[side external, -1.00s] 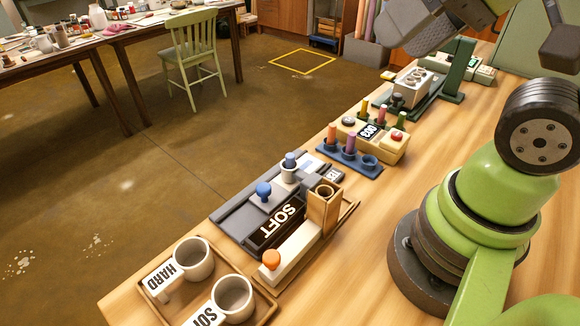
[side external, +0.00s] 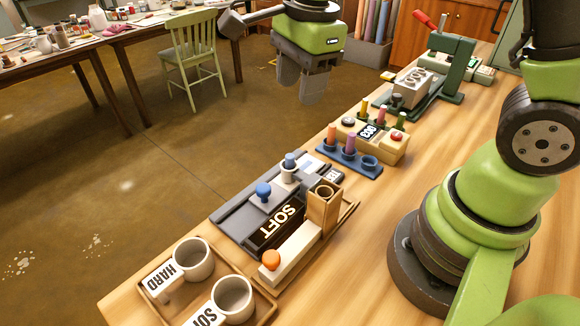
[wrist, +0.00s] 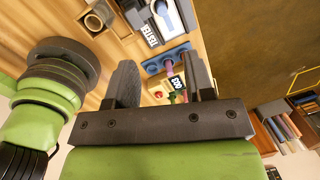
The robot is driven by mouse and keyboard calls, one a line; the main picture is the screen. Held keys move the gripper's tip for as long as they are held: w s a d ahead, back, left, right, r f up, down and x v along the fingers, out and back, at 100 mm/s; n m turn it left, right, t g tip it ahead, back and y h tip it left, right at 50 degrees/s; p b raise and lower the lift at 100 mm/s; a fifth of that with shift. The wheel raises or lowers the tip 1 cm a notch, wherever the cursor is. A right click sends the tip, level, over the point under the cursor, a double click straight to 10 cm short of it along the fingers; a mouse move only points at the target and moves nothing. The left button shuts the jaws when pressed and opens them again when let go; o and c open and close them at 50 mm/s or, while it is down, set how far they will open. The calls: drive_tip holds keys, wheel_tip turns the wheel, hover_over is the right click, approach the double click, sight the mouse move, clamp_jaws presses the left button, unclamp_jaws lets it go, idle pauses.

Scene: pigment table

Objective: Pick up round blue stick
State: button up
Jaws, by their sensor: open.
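A blue round-topped stick (side external: 290,159) stands upright in a small pale holder on the grey tester (side external: 232,216) in the side view. A separate blue ball knob (side external: 263,190) sits closer to the camera on the same tester. My gripper (side external: 300,92) hangs empty in the air, fingers down, above and beyond the table's far edge, well clear of the stick. In the wrist view my gripper (wrist: 162,72) has its fingers apart, with nothing held. Blue round shapes on the tester show small near the top of that view; I cannot tell the stick from the knob there.
A blue rack (side external: 369,163) holds orange and purple sticks and has an empty hole. Behind it is a tan box (side external: 391,150) with a display, a red button and more sticks. A green press (side external: 457,75) stands farther back. A wooden block (side external: 322,211) stands beside the tester.

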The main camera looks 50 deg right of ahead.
wheel_tip(320, 180, down, 5)
drive_tip(key=w+m+g, duration=0.1)
drive_tip(key=w+m, duration=0.1)
drive_tip(key=m, duration=0.2)
hover_over(289, 156)
wheel_tip(289, 156, down, 4)
drive_tip(key=shift+s+f, duration=0.1)
drive_tip(key=shift+f, duration=2.8)
drive_tip(key=shift+c, duration=0.4)
clamp_jaws()
